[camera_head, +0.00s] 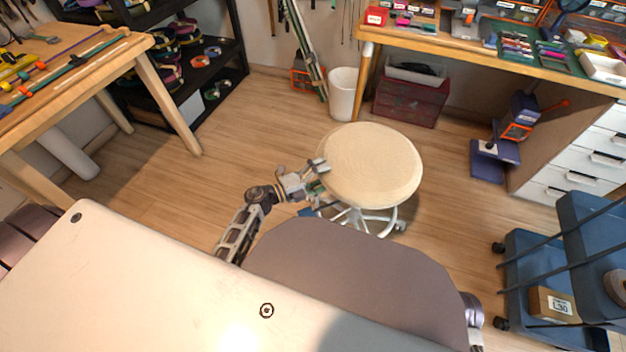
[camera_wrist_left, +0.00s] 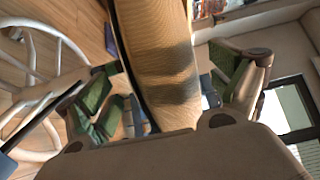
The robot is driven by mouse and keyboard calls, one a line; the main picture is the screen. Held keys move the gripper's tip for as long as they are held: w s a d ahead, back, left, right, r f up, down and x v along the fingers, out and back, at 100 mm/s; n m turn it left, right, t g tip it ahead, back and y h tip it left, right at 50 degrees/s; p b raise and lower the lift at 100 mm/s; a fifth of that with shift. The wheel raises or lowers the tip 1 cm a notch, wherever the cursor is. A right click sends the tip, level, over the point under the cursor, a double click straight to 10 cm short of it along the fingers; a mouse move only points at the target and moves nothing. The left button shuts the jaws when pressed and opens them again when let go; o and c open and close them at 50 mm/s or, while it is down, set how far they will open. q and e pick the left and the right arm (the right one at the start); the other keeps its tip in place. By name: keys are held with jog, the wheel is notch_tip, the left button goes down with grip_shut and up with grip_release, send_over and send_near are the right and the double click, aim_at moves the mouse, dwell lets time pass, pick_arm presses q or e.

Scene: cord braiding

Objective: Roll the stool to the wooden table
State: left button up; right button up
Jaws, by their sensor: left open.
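The stool (camera_head: 374,163) has a round cream seat and a white wheeled base. It stands upright on the floor in the middle of the head view. My left gripper (camera_head: 318,174) is at the left edge of the seat. In the left wrist view the seat's rim (camera_wrist_left: 155,40) lies between the open, green-padded fingers, with gaps showing on both sides. A wooden table (camera_head: 62,75) with tools on it stands at the upper left. My right gripper is out of view.
A wood-topped workbench (camera_head: 455,48) stands along the back wall, with a white bin (camera_head: 342,95) and a red box (camera_head: 411,101) by it. A blue cart (camera_head: 545,262) is at the right. Floor (camera_head: 235,150) between stool and wooden table is clear.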

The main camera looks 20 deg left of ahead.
pick_arm(q)
jog(key=shift+b+x, duration=0.35)
jog(key=shift+x, duration=1.3)
jog(key=shift+c, duration=0.4)
grip_shut()
jog(key=shift+a, duration=0.15)
